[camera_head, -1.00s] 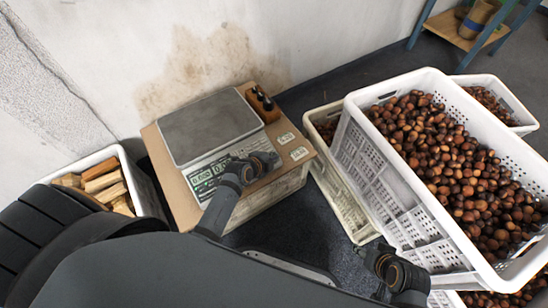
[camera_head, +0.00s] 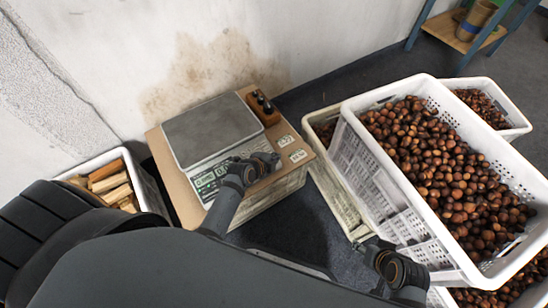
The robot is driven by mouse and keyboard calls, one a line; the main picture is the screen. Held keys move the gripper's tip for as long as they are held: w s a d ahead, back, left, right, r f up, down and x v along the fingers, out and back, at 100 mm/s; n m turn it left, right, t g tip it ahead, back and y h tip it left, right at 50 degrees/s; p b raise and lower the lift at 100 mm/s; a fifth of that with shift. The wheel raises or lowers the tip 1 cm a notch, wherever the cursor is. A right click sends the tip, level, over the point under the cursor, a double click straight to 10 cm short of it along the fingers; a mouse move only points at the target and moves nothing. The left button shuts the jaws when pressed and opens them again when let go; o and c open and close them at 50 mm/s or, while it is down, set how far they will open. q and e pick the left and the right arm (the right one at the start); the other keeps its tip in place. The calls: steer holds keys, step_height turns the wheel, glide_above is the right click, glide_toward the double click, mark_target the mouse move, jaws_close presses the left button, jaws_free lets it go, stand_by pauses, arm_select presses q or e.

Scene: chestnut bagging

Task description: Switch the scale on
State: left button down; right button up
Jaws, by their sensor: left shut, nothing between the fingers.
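The scale (camera_head: 212,128) has a flat grey metal plate and a pale front panel. It sits on a cardboard-topped stand (camera_head: 187,208). Its greenish display (camera_head: 206,184) shows small dark digits, partly covered by my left gripper. My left gripper (camera_head: 268,162) is shut and empty, over the right part of the scale's front panel. I cannot tell whether its tips touch the panel, and any switch there is hidden. My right gripper (camera_head: 394,268) is low at the right, beside the large crate, away from the scale; its fingers do not show clearly.
A large white crate of chestnuts (camera_head: 350,152) stands at the right, with other crates under and behind it. A small crate of wood pieces (camera_head: 150,188) is at the left. A wooden block with dark items (camera_head: 263,107) stands beside the scale. A wall is behind.

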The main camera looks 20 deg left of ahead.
step_height(320, 180, up, 3)
steer(key=shift+f+p, duration=0.15)
steer(key=shift+p, duration=0.8)
stand_by(0.8)
